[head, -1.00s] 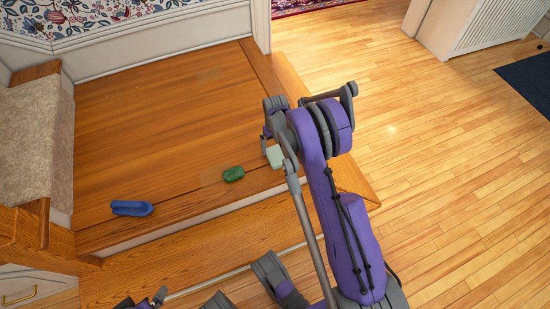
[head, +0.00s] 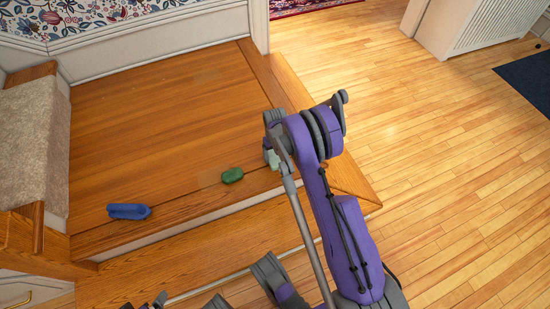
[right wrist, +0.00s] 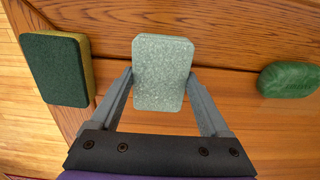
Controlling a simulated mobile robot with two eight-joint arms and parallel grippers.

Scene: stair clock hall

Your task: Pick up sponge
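A sponge (right wrist: 57,68) with a dark green face and a yellow side lies at the left of the right wrist view, outside my fingers. In the head view it does not show, probably hidden behind my right arm. A pale green speckled block (right wrist: 163,72) sits between the fingertips of my right gripper (right wrist: 160,80); it also shows in the head view (head: 272,158) at the platform's right end. The fingers flank its long sides, and any gap is too small to make out. A part of my left arm shows at the bottom edge; its fingers are not clear.
A green oval soap-like bar (right wrist: 290,80) lies right of the pale block; in the head view it (head: 232,175) lies near the wooden platform's front edge. A blue oblong thing (head: 129,211) lies further left. The platform (head: 150,120) is clear behind them. A step lies in front.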

